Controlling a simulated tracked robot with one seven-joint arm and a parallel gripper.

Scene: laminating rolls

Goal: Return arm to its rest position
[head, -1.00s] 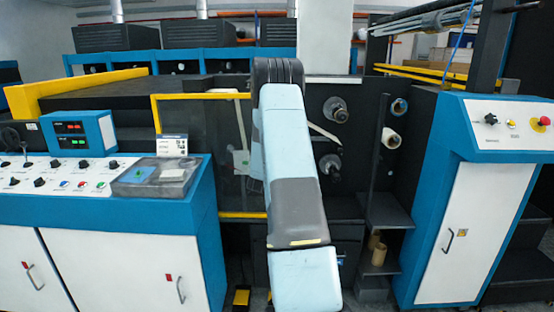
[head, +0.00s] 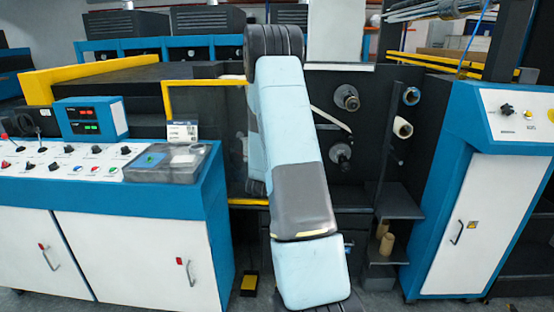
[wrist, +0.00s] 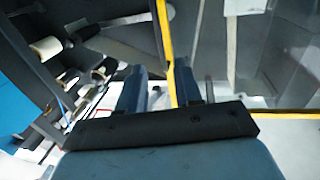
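My arm stands in the middle of the head view, a light blue and grey set of links in front of the machine (head: 325,80). My gripper is hidden in the head view. In the wrist view my gripper (wrist: 158,85) shows as two blue fingers above a black plate, set apart with a clear gap between them. A yellow bar and pale floor show through the gap. It holds nothing that I can see.
A blue and white control cabinet (head: 130,240) stands at left with a small display box (head: 90,118). Another blue and white cabinet (head: 480,215) stands at right. A yellow frame (head: 205,83), roll spindles (head: 346,97) and a dark shelf (head: 400,203) are near my arm.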

